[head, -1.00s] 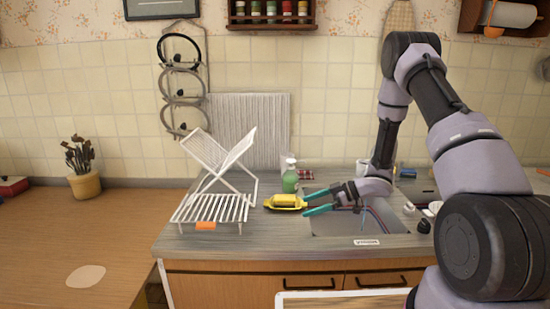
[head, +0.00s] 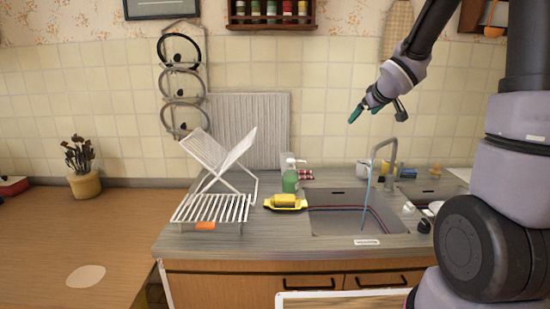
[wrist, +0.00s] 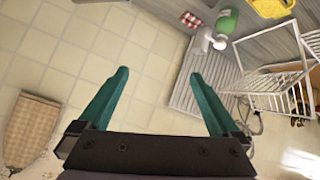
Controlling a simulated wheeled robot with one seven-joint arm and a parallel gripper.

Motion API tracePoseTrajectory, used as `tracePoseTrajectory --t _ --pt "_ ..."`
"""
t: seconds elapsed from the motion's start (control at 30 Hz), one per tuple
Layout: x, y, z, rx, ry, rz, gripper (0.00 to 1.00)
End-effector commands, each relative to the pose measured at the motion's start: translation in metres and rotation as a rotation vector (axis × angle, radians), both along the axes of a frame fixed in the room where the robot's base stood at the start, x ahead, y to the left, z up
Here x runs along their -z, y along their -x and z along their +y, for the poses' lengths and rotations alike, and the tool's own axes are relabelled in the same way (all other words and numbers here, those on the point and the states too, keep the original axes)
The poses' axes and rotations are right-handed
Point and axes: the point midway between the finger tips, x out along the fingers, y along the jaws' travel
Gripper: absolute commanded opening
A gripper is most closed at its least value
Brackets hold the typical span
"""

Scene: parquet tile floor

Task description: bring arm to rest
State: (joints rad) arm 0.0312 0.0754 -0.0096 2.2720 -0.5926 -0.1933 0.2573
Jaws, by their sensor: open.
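My gripper (head: 364,111) is raised above the sink in the head view, in front of the tiled wall, with teal fingers pointing down and left. In the wrist view my gripper (wrist: 162,100) shows its two teal fingers spread wide with nothing between them. It touches nothing that I can see. My arm rises along the right side of the head view.
Below are the sink (head: 335,222) and its faucet (head: 376,155). A yellow dish with a sponge (head: 285,203), a green soap bottle (head: 290,180) and a white dish rack (head: 212,208) stand left of it. A shelf of jars (head: 271,22) hangs above.

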Motion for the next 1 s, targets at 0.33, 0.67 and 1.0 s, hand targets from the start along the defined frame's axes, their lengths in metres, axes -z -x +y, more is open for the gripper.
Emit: tracePoseTrajectory --t 0.33,0.67,1.0 --pt "-0.075 0.155 -0.021 0.409 -0.266 0.141 0.99" --pt "-0.083 0.286 0.025 0.514 -0.582 0.344 0.99" --pt "-0.082 0.308 0.038 0.513 -0.641 0.392 0.99"
